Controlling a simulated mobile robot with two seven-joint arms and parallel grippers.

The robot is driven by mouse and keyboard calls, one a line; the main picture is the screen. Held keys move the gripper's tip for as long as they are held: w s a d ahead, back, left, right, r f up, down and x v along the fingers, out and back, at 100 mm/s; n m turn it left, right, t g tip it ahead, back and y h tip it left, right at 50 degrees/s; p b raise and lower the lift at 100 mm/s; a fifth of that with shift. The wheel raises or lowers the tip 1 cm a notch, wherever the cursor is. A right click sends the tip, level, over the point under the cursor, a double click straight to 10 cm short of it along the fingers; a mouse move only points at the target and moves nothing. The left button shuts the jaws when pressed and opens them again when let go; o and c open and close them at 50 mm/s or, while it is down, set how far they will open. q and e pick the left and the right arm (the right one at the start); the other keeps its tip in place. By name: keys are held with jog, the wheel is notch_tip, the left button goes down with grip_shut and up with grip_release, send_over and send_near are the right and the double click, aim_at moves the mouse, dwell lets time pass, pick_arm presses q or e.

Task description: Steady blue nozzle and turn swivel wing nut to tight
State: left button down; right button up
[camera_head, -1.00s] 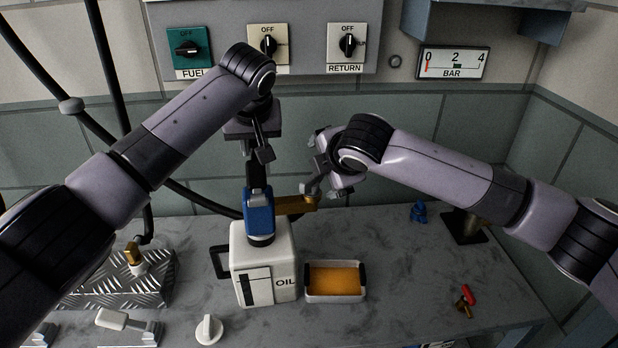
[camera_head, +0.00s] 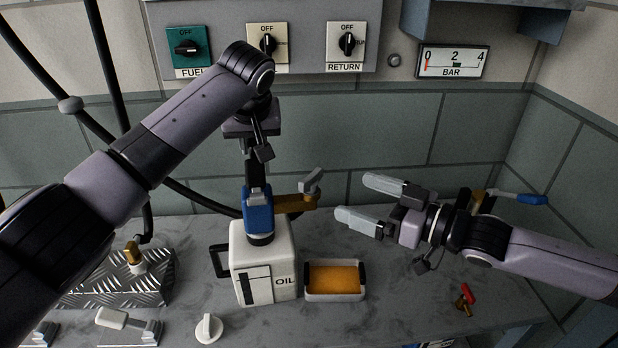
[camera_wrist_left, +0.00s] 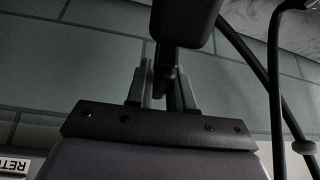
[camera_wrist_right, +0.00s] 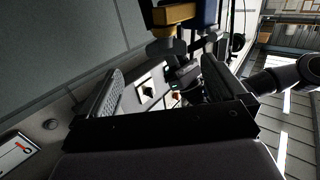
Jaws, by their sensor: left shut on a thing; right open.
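The blue nozzle (camera_head: 259,216) stands upright in the top of the white OIL can (camera_head: 279,265). A brass arm (camera_head: 290,204) sticks out from it to the right. The grey wing nut (camera_head: 311,182) sits on the brass arm's outer end, its wing tilted up to the right. My left gripper (camera_head: 257,183) is shut on the nozzle's dark upper part, which the left wrist view shows between the fingers (camera_wrist_left: 163,85); the grip is partly hidden. My right gripper (camera_head: 357,199) is open and empty, right of the wing nut and apart from it. The right wrist view shows the nozzle (camera_wrist_right: 206,12) above the fingers.
A tray with orange content (camera_head: 334,279) stands right of the can. A blue-handled lever (camera_head: 531,199) is behind my right arm, and a small red-handled valve (camera_head: 466,296) is at the front right. A white knob (camera_head: 209,328) lies front left. Panel switches and a BAR gauge (camera_head: 453,62) are on the wall.

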aim_at(314, 180)
jog(key=shift+m+y, duration=0.3)
jog(key=shift+y, duration=0.1)
jog(key=x, duration=1.1)
jog(key=shift+s+a+r, duration=0.15)
jog(key=shift+s+a, duration=0.05)
jog(key=shift+s, duration=0.1)
jog(key=shift+c, duration=0.3)
jog(key=c, duration=1)
